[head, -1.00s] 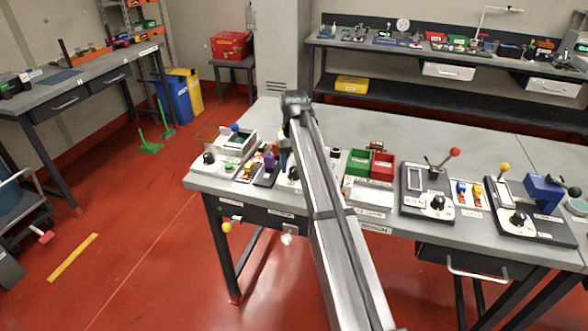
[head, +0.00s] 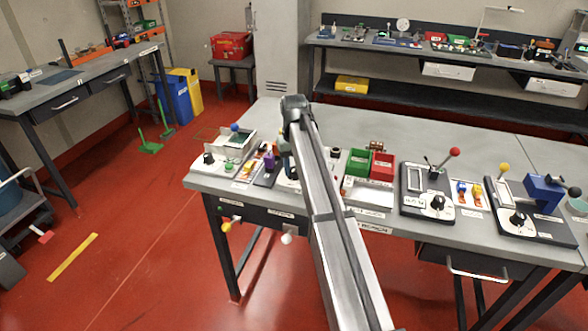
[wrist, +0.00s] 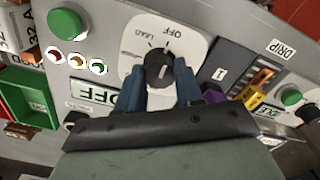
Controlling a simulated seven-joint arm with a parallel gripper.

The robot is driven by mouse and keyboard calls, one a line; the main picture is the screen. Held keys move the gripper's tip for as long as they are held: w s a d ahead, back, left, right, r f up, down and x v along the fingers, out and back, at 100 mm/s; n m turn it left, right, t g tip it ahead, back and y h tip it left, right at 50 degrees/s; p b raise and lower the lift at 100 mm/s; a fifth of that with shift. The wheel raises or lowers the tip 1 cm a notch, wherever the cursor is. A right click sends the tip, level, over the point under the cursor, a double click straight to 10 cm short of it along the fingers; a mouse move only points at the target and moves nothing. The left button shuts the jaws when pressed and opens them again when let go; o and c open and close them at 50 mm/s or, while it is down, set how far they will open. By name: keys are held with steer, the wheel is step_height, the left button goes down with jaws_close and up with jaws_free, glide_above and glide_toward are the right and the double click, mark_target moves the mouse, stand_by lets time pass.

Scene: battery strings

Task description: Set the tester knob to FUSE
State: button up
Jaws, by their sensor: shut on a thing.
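The tester's black knob (wrist: 158,64) sits on a white dial plate (wrist: 190,50) in the wrist view. The plate reads OFF and LEAD, with another label at its left too blurred to read. My gripper (wrist: 159,72) has its blue fingers shut on the knob, one on each side. A pale mark shows on the knob, but I cannot tell which label the knob points to. A display (wrist: 92,91) beside the dial reads OFF, upside down in this view. In the head view my arm hides the knob and most of the gripper.
A green button (wrist: 65,23) and several small lamps (wrist: 76,61) are close to the dial. A numbered block (wrist: 222,74) and a purple part (wrist: 213,93) are on its other side. Green (head: 359,162) and red (head: 382,167) bins stand right of my arm.

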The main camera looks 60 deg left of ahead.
steer(key=n, duration=0.4)
steer(key=shift+n, duration=0.9)
steer(key=n, duration=0.2)
steer(key=shift+n, duration=1.8)
